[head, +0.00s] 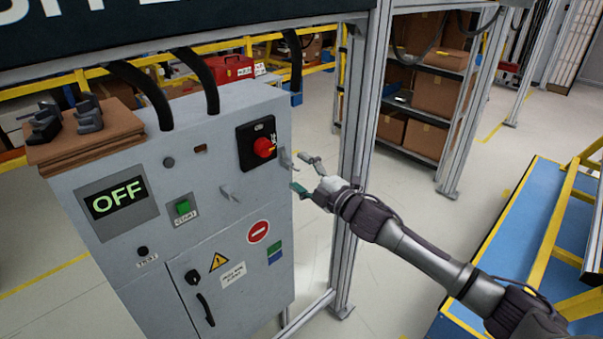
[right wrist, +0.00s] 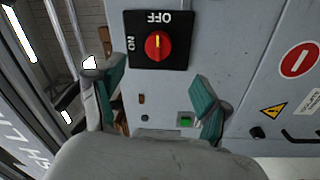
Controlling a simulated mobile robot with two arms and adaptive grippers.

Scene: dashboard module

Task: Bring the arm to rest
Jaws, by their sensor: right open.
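My right arm reaches in from the right in the head view. Its gripper (head: 304,174) is open and empty, beside the right edge of the grey control cabinet (head: 235,215). In the right wrist view, the green-padded fingers (right wrist: 160,88) are spread apart with nothing between them. The red rotary knob (head: 263,147) on its black plate is clear of the fingers. It also shows in the right wrist view (right wrist: 158,46), its mark towards the OFF label. The cabinet display (head: 117,203) reads OFF. My left gripper is not in view.
A metal frame post (head: 360,120) stands close behind my right gripper. Shelves with cardboard boxes (head: 437,93) are behind. A blue platform with yellow rails (head: 490,260) lies at the right. Dark parts (head: 45,122) sit on cardboard at the left. Some floor is free between.

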